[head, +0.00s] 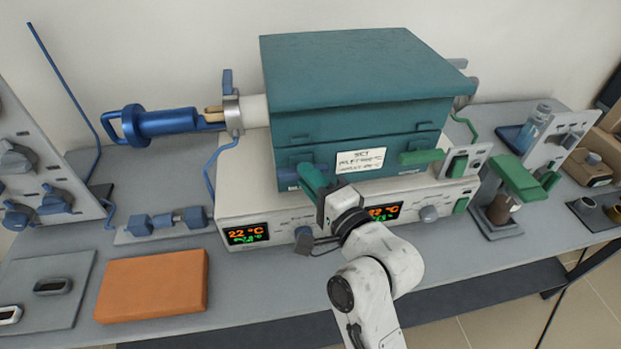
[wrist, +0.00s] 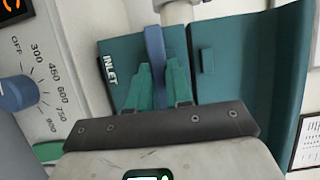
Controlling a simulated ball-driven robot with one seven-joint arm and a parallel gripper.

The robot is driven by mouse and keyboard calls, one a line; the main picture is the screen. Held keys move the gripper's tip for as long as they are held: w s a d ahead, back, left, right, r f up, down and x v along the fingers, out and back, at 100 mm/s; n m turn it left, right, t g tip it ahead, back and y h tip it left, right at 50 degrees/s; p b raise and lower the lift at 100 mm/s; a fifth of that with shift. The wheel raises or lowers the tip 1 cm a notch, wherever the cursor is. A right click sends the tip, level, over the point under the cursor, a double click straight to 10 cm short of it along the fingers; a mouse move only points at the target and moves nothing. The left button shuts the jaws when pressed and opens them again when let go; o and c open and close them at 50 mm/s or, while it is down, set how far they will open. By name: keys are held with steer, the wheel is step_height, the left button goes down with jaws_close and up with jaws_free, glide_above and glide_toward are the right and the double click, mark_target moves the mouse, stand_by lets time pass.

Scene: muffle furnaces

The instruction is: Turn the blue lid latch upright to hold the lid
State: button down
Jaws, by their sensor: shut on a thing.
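The blue lid latch (wrist: 154,48) is a flat bar on the teal furnace's front, below the lid edge. It lies roughly level, along the furnace front, and not upright. In the head view only a little of it (head: 287,175) shows left of my gripper (head: 311,172). In the wrist view my gripper (wrist: 157,75) has its two green fingers on either side of the bar, shut on it. The teal lid (head: 360,65) is down on the furnace body. The latch's pivot is hard to make out.
A green latch (head: 421,157) lies level at the furnace's right front. The control panel with a lit display (head: 246,234) and knobs sits below. A blue-handled tube (head: 160,122) sticks out left. An orange block (head: 152,284) lies on the bench front.

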steer(key=shift+r+n+p, duration=0.1)
steer(key=shift+n+p, duration=0.2)
steer(key=shift+p, duration=0.1)
steer(key=n+h+p, duration=0.2)
steer(key=n+p, duration=0.1)
steer(key=n, duration=0.1)
steer(key=n+g+h+p, duration=0.1)
steer(key=n+h+p, duration=0.2)
steer(key=n, duration=0.1)
steer(key=a+n+h+p, duration=0.1)
steer(key=n+h+p, duration=0.1)
steer(key=n, duration=0.3)
steer(key=shift+s+r+p, duration=0.15)
steer(key=shift+r+p, duration=0.1)
steer(key=shift+p, duration=0.2)
stand_by(0.5)
steer(key=c, duration=1)
jaws_free()
steer(key=shift+c, duration=0.2)
steer(key=shift+s+d+r, duration=0.1)
steer(key=b+v, duration=0.1)
steer(key=v, duration=0.9)
steer(key=shift+s+r, duration=0.25)
